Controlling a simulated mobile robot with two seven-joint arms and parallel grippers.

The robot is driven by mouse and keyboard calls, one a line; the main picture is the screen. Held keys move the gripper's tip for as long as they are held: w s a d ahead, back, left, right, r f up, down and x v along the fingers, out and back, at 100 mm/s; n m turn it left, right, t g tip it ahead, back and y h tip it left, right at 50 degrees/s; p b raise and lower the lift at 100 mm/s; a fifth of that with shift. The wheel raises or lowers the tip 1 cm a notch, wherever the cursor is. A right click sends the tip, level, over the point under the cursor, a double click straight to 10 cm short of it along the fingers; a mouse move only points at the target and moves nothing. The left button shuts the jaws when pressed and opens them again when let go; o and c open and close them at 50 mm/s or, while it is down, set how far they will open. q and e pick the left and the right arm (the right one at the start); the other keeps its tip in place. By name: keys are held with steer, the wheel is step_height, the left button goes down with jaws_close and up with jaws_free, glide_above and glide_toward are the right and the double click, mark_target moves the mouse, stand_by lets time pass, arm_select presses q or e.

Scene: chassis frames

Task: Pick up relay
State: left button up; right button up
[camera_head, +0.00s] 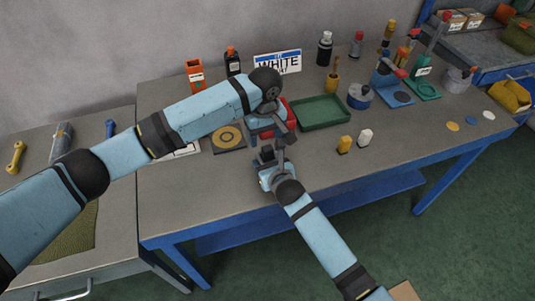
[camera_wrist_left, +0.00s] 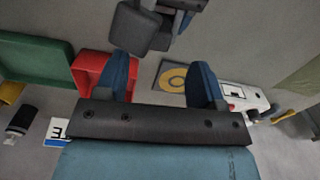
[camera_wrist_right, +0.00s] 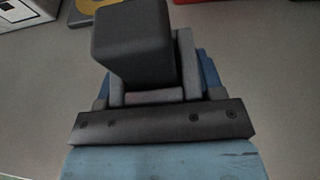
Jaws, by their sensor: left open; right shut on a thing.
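A dark grey block, which looks like the relay (camera_wrist_right: 132,45), stands in the jaws of my right gripper (camera_wrist_right: 152,98) in the right wrist view. The right gripper is shut on its lighter grey lower part and holds it near the table's front. My left gripper (camera_wrist_left: 162,82) is open, its two blue fingers spread and nothing between them. The dark block (camera_wrist_left: 140,27) also shows in the left wrist view, just past the left finger's tip. In the head view the left hand hangs over the right one, and the relay is largely hidden between them.
A red bin (camera_wrist_left: 92,73) and a green tray (camera_head: 320,113) lie close by the left gripper. A pad with a yellow ring (camera_head: 228,137) lies to the left. A yellow piece (camera_head: 345,145) and a white piece (camera_head: 365,137) stand to the right. The table's front right is clear.

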mark_target(266, 148)
arm_select(q)
steer(key=shift+w+d+f, duration=0.1)
steer(key=shift+f, duration=1.35)
steer(key=shift+w+f, duration=0.1)
steer(key=shift+f, duration=1.35)
steer(key=c, duration=1)
